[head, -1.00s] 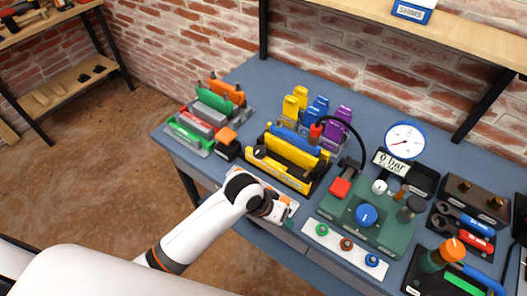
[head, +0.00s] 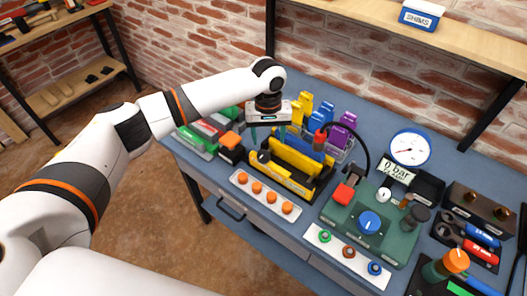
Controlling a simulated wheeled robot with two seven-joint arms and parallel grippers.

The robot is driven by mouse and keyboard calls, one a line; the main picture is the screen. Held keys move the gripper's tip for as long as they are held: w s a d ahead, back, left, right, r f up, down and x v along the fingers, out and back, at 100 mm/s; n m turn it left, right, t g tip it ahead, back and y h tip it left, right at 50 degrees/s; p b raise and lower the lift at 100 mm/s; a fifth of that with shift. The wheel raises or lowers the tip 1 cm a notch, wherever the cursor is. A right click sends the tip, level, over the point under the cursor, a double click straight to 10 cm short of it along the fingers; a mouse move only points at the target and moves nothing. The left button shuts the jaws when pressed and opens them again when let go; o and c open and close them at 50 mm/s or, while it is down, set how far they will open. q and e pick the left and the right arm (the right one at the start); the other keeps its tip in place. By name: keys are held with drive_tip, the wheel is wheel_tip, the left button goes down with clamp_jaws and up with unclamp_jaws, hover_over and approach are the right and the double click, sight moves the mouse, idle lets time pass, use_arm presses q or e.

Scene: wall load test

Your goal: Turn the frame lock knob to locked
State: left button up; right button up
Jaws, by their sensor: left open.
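A yellow and black frame (head: 286,165) holding a blue block (head: 302,140) stands in the middle of the bench. A small dark round knob (head: 264,156) with a pale mark sits at its left end. It looks like the frame lock knob, but its setting is too small to read. My left gripper (head: 268,136) is open and points down just above that left end. Its two greenish fingers are apart, with nothing seen between them. They appear above and behind the knob, and I cannot tell whether they touch the frame. My right gripper is out of view.
A white strip with several orange knobs (head: 240,177) lies in front of the frame. A green pump unit (head: 383,235) with a blue knob and black hose stands right. Coloured blocks (head: 212,128) stand left, and yellow, blue and purple pieces (head: 342,130) behind.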

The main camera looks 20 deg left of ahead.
sight(264, 155)
use_arm(q)
drive_tip(key=shift+n, duration=0.5)
drive_tip(key=f, duration=0.2)
drive_tip(key=w+a+f+p, duration=0.1)
drive_tip(key=f, duration=0.5)
drive_tip(key=shift+w+a+f+p, duration=0.2)
drive_tip(key=shift+a+p, duration=0.1)
drive_tip(key=shift+a, duration=0.1)
drive_tip(key=shift+f, duration=0.7)
drive_tip(key=c, duration=1)
